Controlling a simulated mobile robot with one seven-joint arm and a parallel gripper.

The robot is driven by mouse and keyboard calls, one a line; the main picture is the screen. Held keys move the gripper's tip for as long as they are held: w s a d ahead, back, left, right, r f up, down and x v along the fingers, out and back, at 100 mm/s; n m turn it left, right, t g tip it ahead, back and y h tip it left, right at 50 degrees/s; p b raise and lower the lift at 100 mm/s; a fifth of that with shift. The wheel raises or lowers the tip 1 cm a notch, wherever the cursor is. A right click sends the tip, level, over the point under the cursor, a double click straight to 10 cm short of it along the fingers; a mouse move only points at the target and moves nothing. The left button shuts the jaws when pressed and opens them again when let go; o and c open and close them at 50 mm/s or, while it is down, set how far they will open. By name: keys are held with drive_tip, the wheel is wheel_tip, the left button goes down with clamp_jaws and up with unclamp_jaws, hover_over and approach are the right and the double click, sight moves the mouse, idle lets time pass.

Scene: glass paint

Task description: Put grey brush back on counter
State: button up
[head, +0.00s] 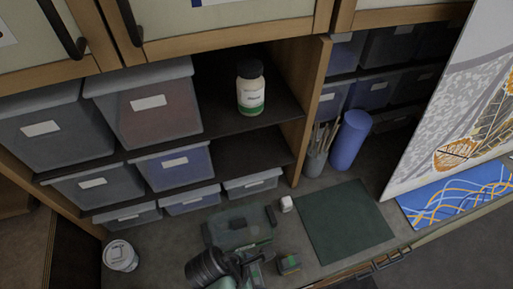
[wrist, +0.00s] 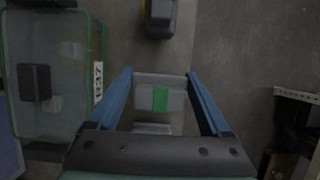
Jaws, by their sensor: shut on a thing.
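My gripper (wrist: 160,75) has its two blue fingers on either side of a grey block-like thing with a green patch, taken to be the grey brush (wrist: 145,98). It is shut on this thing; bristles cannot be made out. In the head view my gripper (head: 250,266) is low in the middle, over the grey counter (head: 335,262), partly hidden by my own arm. Whether the held thing touches the counter cannot be told.
A clear green-edged box (wrist: 62,128) stands left of my gripper. A small dark block (wrist: 158,18) lies ahead. In the head view, a dark green mat (head: 345,222), a small white block (head: 287,203), a blue cylinder (head: 349,140) and a lidded white tub (head: 121,256) stand around.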

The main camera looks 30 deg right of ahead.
drive_tip(key=shift+f, duration=0.9)
drive_tip(key=o, duration=1)
drive_tip(key=v, duration=1.2)
drive_tip(key=shift+p, duration=0.45)
